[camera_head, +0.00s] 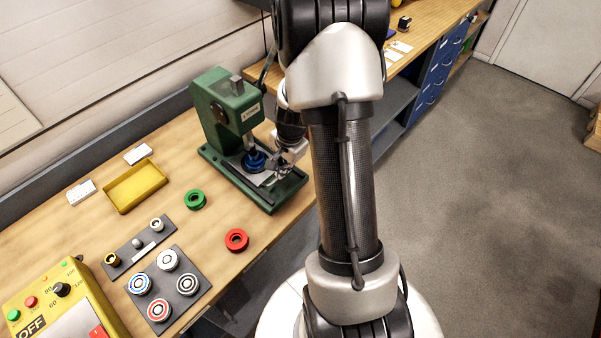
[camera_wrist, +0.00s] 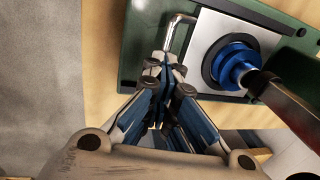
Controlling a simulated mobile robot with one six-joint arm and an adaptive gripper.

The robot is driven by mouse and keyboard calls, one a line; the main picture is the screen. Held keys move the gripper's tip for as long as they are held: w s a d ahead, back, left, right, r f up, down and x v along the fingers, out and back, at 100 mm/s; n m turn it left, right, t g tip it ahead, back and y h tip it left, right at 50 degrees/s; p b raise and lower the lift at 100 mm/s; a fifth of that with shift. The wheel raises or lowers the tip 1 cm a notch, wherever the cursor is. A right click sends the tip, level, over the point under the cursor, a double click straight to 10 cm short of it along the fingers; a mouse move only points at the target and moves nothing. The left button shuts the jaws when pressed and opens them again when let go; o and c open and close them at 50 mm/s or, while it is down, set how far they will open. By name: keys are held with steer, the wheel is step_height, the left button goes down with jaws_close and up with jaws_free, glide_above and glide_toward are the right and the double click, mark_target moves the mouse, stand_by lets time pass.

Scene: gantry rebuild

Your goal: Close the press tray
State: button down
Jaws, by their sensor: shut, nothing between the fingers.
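The green press (camera_head: 228,104) stands on the bench, with its base plate (camera_head: 288,195) reaching toward the front. In the wrist view the press tray (camera_wrist: 212,25) is a pale grey plate on the green base, with a bent metal handle (camera_wrist: 172,28) on its left edge. A blue round part with a dark ring (camera_wrist: 232,58) is on the tray, under the press's ram. My gripper (camera_wrist: 163,70) is shut and empty, its fingertips close to the handle; I cannot tell if they touch it. In the head view my gripper (camera_head: 283,168) is over the press base and partly hides the tray.
Left of the press are a yellow tray (camera_head: 135,186), a green ring (camera_head: 195,199) and a red ring (camera_head: 236,239). A dark plate (camera_head: 188,262) with several round parts and a yellow control box (camera_head: 70,300) lie nearer. The floor at right is clear.

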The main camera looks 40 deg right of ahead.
steer(key=shift+w+a+f, duration=0.15)
steer(key=shift+w, duration=0.5)
steer(key=c, duration=2.4)
jaws_free()
steer(key=c, duration=2)
jaws_free()
steer(key=shift+o, duration=1.4)
steer(key=shift+w+f, duration=0.1)
steer(key=shift+w, duration=0.1)
step_height(320, 180, up, 12)
steer(key=s, duration=0.2)
steer(key=shift+s, duration=0.1)
